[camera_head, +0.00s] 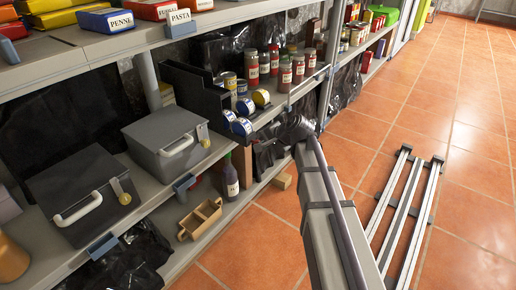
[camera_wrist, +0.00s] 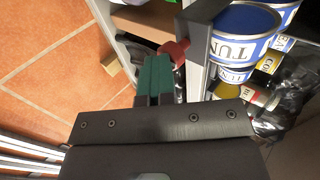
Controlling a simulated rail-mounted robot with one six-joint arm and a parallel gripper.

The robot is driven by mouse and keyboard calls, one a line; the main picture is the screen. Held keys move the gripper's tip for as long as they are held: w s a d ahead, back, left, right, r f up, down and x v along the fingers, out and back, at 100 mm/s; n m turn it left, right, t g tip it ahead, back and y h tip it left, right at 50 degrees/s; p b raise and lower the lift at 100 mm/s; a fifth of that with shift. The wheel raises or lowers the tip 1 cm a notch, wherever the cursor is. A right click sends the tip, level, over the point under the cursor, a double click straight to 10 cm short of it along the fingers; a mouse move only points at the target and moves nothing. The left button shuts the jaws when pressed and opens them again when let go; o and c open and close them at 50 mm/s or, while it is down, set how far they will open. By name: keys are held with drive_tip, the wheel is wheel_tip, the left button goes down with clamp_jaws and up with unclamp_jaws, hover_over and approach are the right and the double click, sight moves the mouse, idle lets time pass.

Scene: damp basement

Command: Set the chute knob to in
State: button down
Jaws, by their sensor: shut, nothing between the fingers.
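The chute (camera_head: 188,92) is a dark stepped rack on the middle shelf in the head view, with several blue-and-white and yellow cans in it. In the wrist view its dark grey end (camera_wrist: 198,50) holds tuna cans (camera_wrist: 243,32). A red knob (camera_wrist: 178,48) sits at the chute's lower front end. My gripper (camera_wrist: 155,60) has green fingers, shut and empty, with their tips right beside the knob. I cannot tell whether they touch it. In the head view my wrist hides the knob and the fingers.
Two grey lidded boxes (camera_head: 168,138) stand left of the chute. Jars (camera_head: 284,76) stand behind it. A dark bottle (camera_head: 230,178) and a wooden tray (camera_head: 201,218) are on the lower shelf. Floor rails (camera_head: 405,205) lie at right on open tiles.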

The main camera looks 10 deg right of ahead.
drive_tip(key=shift+w+a, duration=0.2)
drive_tip(key=shift+w, duration=0.05)
drive_tip(key=shift+s, duration=0.1)
drive_tip(key=s+d+f+p+v, duration=0.1)
drive_tip(key=f+p+v, duration=0.1)
drive_tip(key=p+v, duration=0.5)
drive_tip(key=v, duration=0.6)
drive_tip(key=shift+s+d, duration=0.35)
